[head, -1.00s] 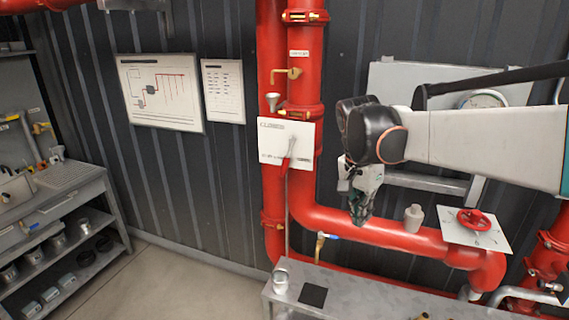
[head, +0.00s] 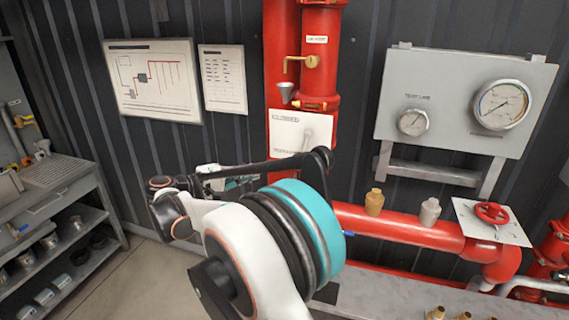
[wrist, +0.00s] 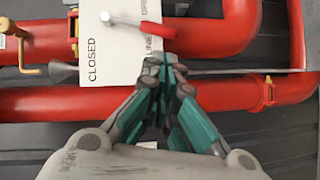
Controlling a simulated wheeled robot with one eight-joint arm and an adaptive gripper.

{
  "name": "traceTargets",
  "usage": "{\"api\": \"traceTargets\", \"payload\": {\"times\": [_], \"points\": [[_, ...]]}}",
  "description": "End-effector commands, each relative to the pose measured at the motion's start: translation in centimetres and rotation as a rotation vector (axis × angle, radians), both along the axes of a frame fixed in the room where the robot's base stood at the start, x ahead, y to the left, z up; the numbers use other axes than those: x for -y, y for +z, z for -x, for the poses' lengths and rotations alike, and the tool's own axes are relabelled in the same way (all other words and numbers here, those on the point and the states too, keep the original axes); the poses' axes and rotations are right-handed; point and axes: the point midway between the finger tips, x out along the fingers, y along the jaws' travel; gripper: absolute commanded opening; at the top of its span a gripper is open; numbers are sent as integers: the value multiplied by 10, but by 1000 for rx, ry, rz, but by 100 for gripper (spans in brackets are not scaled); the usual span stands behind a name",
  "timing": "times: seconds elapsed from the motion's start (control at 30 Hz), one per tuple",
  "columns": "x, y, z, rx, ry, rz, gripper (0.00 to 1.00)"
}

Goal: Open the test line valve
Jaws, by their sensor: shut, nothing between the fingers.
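The test line valve plate (wrist: 115,45) is white, with "CLOSED" and "OPEN" lettering, and shows sideways in the wrist view. Its lever (wrist: 125,22) has a grey shank and a red grip (wrist: 160,29). In the head view the plate (head: 284,128) is fixed in front of the red riser, and my arm hides its lower part. My gripper (wrist: 165,62) is shut and empty, with its teal fingers over the plate's edge in the wrist view. The fingertips appear near the red grip; I cannot tell whether they touch it. In the head view my arm mostly hides the gripper.
Red pipes (head: 400,225) run behind and right of the plate. A gauge panel (head: 455,100) and a red handwheel (head: 491,212) are at right. A grey bench (head: 385,298) stands below with brass fittings. A shelf unit (head: 75,205) is at left, with open floor beside it.

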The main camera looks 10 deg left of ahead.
Motion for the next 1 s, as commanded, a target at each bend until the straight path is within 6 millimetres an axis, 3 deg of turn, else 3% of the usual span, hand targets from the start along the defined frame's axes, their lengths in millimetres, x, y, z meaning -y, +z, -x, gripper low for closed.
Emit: {"api": "traceTargets", "payload": {"times": [0.17, 0.7, 1.0], "points": [[10, -2, -13, 3, -1, 6, 0], [71, -16, -90, 1, -1, 3, 0], [85, -18, -108, 2, 0, 3, 0]]}}
